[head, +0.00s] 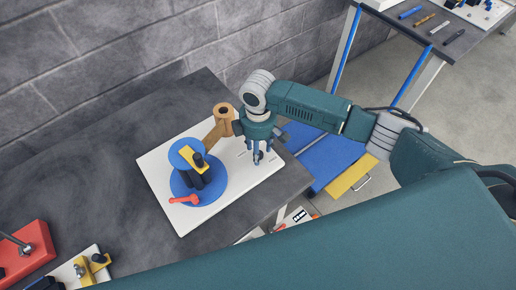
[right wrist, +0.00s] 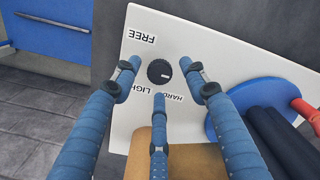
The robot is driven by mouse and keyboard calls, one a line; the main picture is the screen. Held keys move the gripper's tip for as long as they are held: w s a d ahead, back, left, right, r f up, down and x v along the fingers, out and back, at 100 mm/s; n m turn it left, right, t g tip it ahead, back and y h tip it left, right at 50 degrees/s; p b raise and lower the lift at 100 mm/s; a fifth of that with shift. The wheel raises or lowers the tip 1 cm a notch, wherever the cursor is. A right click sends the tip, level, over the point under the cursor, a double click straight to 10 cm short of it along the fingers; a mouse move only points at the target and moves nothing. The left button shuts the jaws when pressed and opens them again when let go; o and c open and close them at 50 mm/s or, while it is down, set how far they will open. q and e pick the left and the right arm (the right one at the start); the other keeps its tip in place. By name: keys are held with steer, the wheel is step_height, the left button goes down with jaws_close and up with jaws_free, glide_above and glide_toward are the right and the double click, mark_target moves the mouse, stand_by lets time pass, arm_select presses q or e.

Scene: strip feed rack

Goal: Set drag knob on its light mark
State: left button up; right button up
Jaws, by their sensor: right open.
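The drag knob (right wrist: 159,72) is a small round black knob with a short pale line near its right side in the right wrist view. It sits on a white plate (head: 168,212) with the printed words FREE (right wrist: 142,37), LIGHT (right wrist: 130,92) and HARD (right wrist: 174,98); LIGHT is partly covered by a finger. My right gripper (head: 258,157) has three blue fingers, and they are spread open around the knob with gaps visible. In the head view the fingers hide the knob. How close the fingertips are to the plate is hard to tell. My left gripper is not in view.
A blue reel (head: 215,183) with a yellow bar (head: 187,156) and a red lever (head: 183,200) stands on the plate beside my gripper. A brown roll (head: 224,113) is close to my wrist.

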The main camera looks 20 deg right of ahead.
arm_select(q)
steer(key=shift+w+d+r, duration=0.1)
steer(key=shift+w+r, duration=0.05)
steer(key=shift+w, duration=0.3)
arm_select(e)
steer(key=shift+f, duration=0.5)
steer(key=shift+c, duration=0.2)
jaws_close()
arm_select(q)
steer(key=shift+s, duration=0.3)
